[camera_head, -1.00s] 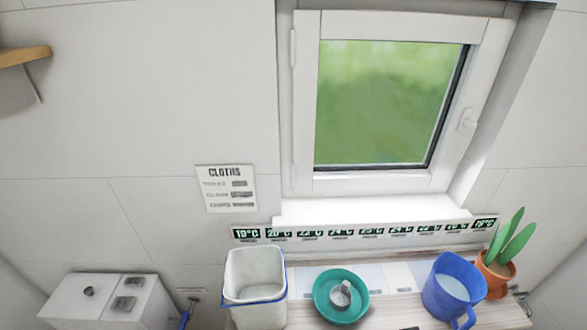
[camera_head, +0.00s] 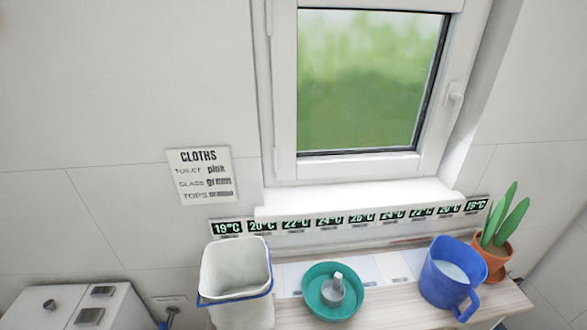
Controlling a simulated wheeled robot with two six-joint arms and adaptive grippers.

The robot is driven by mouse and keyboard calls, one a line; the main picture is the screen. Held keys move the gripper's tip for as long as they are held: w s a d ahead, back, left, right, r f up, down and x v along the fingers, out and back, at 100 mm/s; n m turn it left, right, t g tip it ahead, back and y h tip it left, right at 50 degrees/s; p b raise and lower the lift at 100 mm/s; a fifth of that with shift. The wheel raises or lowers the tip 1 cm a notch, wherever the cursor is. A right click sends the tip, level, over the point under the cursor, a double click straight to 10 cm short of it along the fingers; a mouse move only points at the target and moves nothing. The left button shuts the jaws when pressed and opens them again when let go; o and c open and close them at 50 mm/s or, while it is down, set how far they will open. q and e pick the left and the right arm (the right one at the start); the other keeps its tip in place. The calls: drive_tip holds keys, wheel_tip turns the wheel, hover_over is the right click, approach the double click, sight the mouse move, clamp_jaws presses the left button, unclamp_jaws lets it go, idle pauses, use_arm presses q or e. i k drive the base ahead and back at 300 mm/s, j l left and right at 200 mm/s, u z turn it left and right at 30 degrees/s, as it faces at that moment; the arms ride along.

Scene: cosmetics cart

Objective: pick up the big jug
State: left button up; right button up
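A big blue jug (camera_head: 445,288) stands upright on the right part of the wooden counter (camera_head: 389,309) in the head view. Its handle faces the front right, and pale liquid or a pale inside shows through its open top. Neither of my grippers is in view, and nothing touches the jug from my side.
A terracotta pot (camera_head: 496,262) with a green plant stands close behind and right of the jug. A teal bowl (camera_head: 318,308) holding a grey item (camera_head: 332,287) and a white bin (camera_head: 243,314) with a blue rim band stand to the left. A window (camera_head: 370,90) is behind.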

sight(452, 273)
drive_tip(key=z, duration=1.5)
